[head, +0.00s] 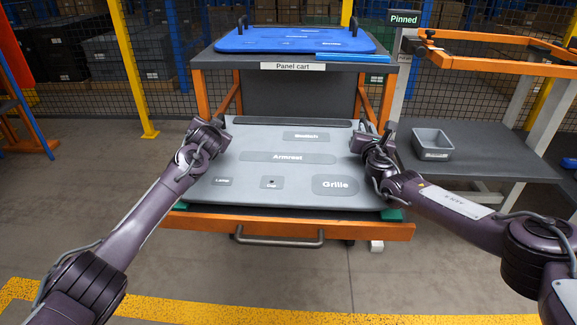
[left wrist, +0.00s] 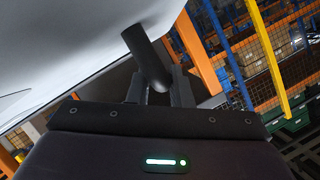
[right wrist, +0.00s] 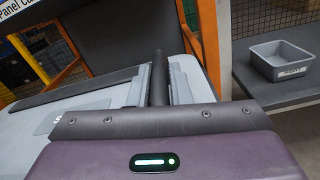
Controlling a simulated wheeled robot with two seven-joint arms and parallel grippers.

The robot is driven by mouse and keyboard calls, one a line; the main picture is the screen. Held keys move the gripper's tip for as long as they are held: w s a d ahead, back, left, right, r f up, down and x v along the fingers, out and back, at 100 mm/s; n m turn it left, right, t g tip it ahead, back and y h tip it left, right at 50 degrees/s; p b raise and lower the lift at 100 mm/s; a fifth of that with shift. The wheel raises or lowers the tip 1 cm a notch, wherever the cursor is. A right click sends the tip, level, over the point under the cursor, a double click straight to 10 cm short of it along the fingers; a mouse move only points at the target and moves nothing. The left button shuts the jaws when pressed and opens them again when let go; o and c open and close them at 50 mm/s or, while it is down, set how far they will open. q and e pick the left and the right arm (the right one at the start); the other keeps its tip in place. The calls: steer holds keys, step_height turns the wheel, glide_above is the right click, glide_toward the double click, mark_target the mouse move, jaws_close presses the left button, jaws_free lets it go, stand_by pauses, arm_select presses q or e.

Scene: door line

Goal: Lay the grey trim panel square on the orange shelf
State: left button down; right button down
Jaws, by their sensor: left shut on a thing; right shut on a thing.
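The grey trim panel (head: 255,180) lies face up over the lower level of the panel cart, between my two grippers. Its labelled insets read Switch, Armrest and Grille. The orange shelf (head: 300,231) shows as a front rail below the panel's near edge; the panel hides most of it. I cannot tell whether the panel rests on it or hangs just above. My left gripper (head: 219,124) is shut on a dark grip at the panel's left edge, seen in the left wrist view (left wrist: 148,58). My right gripper (head: 373,137) is shut on a similar dark grip at the right edge (right wrist: 159,80).
A blue panel (head: 290,40) lies on the cart's dark top shelf above. Green pieces (head: 391,214) show under the panel's near corners. A dark bench with a grey bin (head: 432,144) stands at right, below an orange frame (head: 490,64). The floor in front is clear.

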arm_select(q)
steer(key=shift+a+f+b, duration=0.25)
steer(key=shift+f+b, duration=0.2)
steer(key=shift+f, duration=0.25)
arm_select(e)
steer(key=shift+w+d+f, duration=0.1)
steer(key=shift+d+f, duration=0.25)
steer(key=shift+d, duration=0.15)
arm_select(q)
steer(key=c, duration=1.4)
jaws_free()
steer(key=shift+s, duration=0.1)
arm_select(e)
steer(key=c, duration=1.4)
jaws_free()
steer(key=shift+a, duration=0.1)
arm_select(q)
steer(key=shift+o, duration=0.5)
steer(key=shift+r, duration=0.15)
arm_select(e)
steer(key=shift+o, duration=0.3)
steer(key=shift+a, duration=0.1)
arm_select(q)
steer(key=shift+d, duration=0.15)
arm_select(e)
steer(key=shift+a+f, duration=0.1)
